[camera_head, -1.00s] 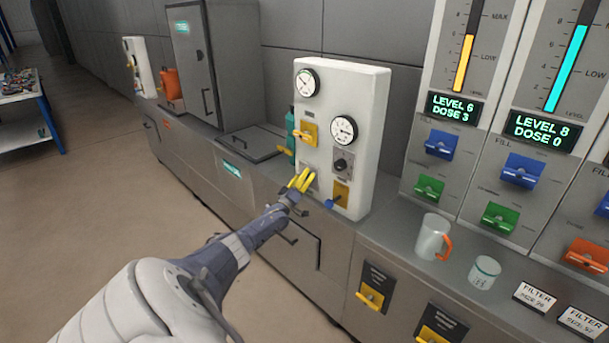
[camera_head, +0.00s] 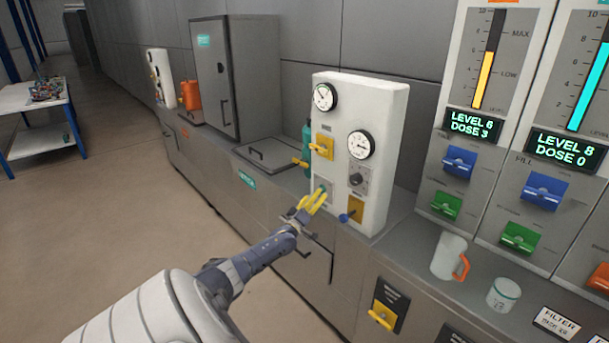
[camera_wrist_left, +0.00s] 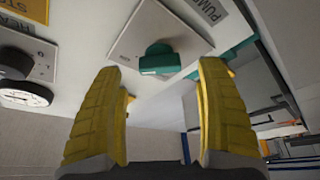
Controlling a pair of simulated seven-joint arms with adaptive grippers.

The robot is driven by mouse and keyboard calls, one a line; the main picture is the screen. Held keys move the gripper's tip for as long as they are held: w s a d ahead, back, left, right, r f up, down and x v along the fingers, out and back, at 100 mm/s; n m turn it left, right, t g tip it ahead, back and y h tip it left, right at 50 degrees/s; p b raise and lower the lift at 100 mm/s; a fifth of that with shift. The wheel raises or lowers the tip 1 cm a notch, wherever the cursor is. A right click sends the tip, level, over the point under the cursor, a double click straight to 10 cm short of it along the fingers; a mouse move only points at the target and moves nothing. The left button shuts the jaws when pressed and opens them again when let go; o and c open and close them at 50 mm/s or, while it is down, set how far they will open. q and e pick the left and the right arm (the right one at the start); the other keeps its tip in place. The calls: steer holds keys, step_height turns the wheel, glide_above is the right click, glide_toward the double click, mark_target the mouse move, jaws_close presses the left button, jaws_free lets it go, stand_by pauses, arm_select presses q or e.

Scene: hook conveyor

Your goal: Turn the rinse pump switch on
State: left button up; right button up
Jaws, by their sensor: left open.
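In the head view the green knob (camera_head: 323,188) shows low on the left of the white control panel (camera_head: 345,112), just beyond my fingertips. My left gripper (camera_head: 312,200) is open, its yellow fingers pointing at the panel. In the left wrist view the left gripper (camera_wrist_left: 163,95) has one finger on each side below the knob, with nothing between them. The right gripper is not in view.
A mug (camera_head: 448,256) and a cup (camera_head: 503,294) stand on the counter at right.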

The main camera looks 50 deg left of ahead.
arm_select(q)
steer(key=v, duration=0.7)
steer(key=shift+s+d, duration=0.15)
steer(key=shift+s, duration=0.25)
stand_by(0.3)
